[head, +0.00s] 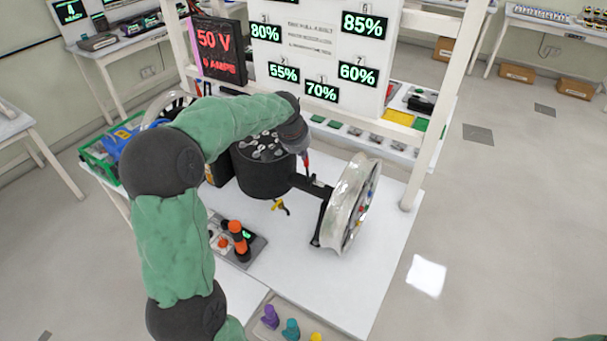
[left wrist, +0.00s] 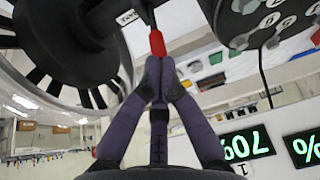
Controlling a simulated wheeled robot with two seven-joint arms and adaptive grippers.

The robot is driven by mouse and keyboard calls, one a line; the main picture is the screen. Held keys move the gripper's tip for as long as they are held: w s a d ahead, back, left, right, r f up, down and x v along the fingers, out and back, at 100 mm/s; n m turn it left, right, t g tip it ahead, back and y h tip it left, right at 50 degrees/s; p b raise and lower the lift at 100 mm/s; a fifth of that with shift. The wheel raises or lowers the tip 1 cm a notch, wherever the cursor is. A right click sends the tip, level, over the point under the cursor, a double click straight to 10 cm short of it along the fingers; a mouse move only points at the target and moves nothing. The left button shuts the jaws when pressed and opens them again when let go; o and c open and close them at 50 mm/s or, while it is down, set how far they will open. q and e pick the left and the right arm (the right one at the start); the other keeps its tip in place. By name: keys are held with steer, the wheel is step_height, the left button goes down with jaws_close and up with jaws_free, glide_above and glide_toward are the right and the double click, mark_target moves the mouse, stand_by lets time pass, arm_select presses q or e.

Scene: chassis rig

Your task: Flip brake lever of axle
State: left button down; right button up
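The axle has a spoked wheel (head: 353,205) at its right end and a black drum (head: 262,172) near the middle. The brake lever (head: 306,159) has a red handle and stands up from the black axle beam beside the wheel. In the left wrist view the red handle (left wrist: 157,43) is right at my fingertips. My left gripper (head: 301,146) is above the lever; its fingers (left wrist: 158,66) come together in the wrist view. I cannot tell if they touch the handle, and no handle shows between them. My right gripper is not in view.
A white table (head: 375,285) carries the axle. A control box (head: 238,247) with orange knobs and a yellow-handled part (head: 281,206) lie in front. A display board (head: 320,45) with percentages stands behind, on a white frame. Open floor lies to the right.

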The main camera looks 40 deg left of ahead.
arm_select(q)
step_height(320, 180, down, 6)
steer(key=w+g, duration=0.1)
step_height(320, 180, up, 8)
steer(key=p, duration=0.5)
steer(key=shift+s+h, duration=0.3)
steer(key=shift+s, duration=0.15)
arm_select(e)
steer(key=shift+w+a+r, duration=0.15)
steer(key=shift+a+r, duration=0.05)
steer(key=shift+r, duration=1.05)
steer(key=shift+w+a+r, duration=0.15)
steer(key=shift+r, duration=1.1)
